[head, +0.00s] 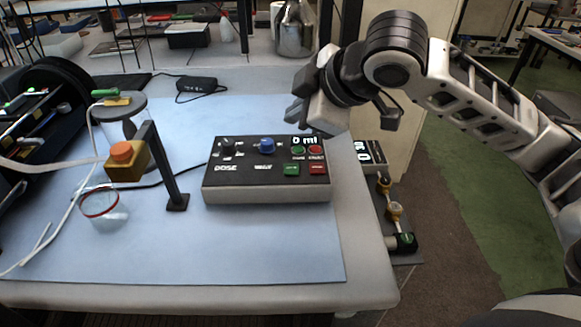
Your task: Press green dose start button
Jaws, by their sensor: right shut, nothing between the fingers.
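A dark control box (240,180) marked DOSE sits on the blue mat. On its top are a green rectangular button (291,169), a red rectangular button (317,168), a small round green button (298,150) and a small round red one (315,150). The lettering on the buttons is too small to read surely. A display (304,140) above them reads about 0 ml. My right gripper (296,108) is shut and empty, above and behind the box's back right part, apart from the buttons. My left gripper is not in view.
A blue knob (267,146) and a black knob (227,144) stand on the box. Left of it are a black post (164,165), an orange-topped block (124,160) and a red-rimmed clear cup (104,210). Fittings (395,212) lie at the right edge. The mat's front (200,255) is clear.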

